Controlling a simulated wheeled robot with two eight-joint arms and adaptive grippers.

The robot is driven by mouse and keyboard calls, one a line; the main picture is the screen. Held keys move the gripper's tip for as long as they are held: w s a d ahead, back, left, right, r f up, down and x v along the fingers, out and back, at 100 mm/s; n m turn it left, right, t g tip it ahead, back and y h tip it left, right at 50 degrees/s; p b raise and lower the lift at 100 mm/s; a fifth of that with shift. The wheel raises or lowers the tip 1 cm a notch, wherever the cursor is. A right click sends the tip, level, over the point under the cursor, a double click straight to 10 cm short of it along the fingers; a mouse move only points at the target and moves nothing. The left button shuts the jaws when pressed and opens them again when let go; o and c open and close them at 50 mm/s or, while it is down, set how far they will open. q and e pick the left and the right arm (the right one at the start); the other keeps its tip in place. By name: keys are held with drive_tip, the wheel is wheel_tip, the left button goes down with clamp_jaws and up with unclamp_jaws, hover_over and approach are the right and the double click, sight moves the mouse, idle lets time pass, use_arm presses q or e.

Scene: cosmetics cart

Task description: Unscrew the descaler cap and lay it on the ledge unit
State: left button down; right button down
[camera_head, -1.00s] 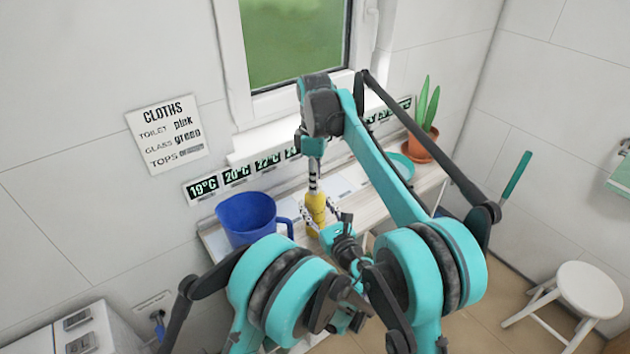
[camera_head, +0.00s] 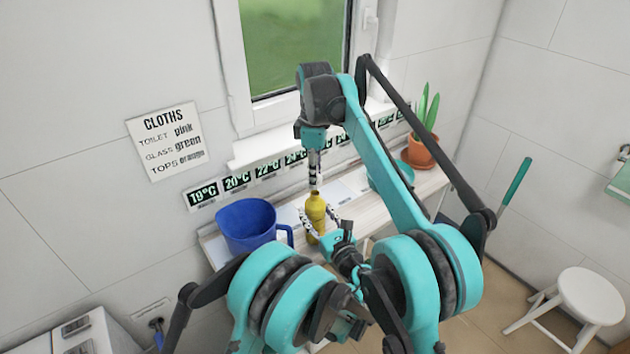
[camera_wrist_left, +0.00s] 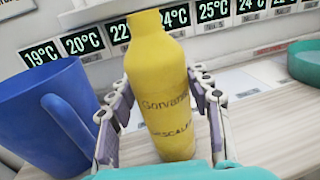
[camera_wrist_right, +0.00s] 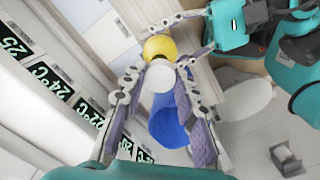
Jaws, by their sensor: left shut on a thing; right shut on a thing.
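The yellow descaler bottle (camera_head: 317,222) stands upright on the pale wooden ledge unit (camera_head: 431,184). My left gripper (camera_wrist_left: 160,112) is shut around its body from both sides, fingers also visible in the head view. My right gripper (camera_head: 315,184) points down just above the bottle's neck. It is shut on the white cap (camera_wrist_right: 160,79), which shows between its fingertips in the right wrist view, apart from the yellow bottle top (camera_wrist_right: 160,46). The cap is hard to make out in the head view. The bottle neck (camera_wrist_left: 146,22) shows bare yellow in the left wrist view.
A blue jug (camera_head: 247,224) stands left of the bottle. A teal dish (camera_head: 378,178) and a potted plant (camera_head: 419,150) stand to the right. Temperature labels (camera_head: 237,182) line the wall behind. Bare wood shows right of the bottle.

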use_arm(q)
drive_tip(key=c, duration=0.6)
unclamp_jaws()
